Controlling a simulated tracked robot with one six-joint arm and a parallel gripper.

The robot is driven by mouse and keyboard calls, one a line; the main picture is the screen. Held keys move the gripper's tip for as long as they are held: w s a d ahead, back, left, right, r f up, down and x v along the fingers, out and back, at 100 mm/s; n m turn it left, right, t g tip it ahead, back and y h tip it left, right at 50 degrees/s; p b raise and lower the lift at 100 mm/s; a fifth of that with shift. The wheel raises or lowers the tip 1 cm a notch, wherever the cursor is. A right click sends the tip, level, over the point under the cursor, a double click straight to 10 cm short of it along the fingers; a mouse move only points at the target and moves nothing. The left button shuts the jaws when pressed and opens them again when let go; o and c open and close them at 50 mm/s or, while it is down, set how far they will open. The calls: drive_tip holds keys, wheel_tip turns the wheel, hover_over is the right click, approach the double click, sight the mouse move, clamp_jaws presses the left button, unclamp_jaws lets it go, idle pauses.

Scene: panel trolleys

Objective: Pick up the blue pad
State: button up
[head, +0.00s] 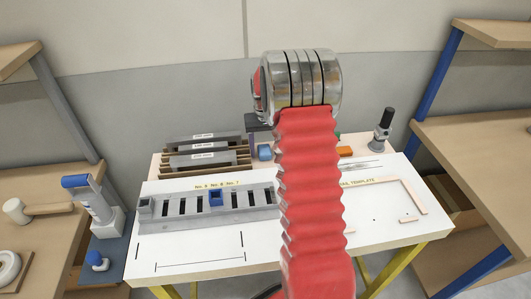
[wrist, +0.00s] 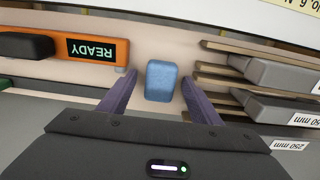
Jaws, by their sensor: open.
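The blue pad (wrist: 161,80) is a small rounded light-blue block on the pale surface in the wrist view. It also shows in the head view (head: 264,152), between the wooden rack and my red arm sleeve. My gripper (wrist: 160,88) is open, with one purple finger left of the pad and the other right of it. Gaps show between the pad and both fingers, and nothing is held. The height of the fingertips above the surface is hard to tell. In the head view my arm hides most of the gripper.
An orange device (wrist: 68,46) reading READY lies left of the pad in the wrist view. A wooden rack (wrist: 225,70) with labelled grey blocks stands close on the right. In the head view, a grey slotted rail (head: 180,220) holding a darker blue block (head: 215,198) lies in front on the white panel.

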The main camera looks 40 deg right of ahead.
sight(265, 149)
drive_tip(key=shift+c, duration=0.2)
drive_tip(key=c, duration=1.1)
drive_tip(key=shift+r, duration=0.15)
wheel_tip(265, 149, up, 10)
drive_tip(key=shift+f, duration=0.1)
idle(0.4)
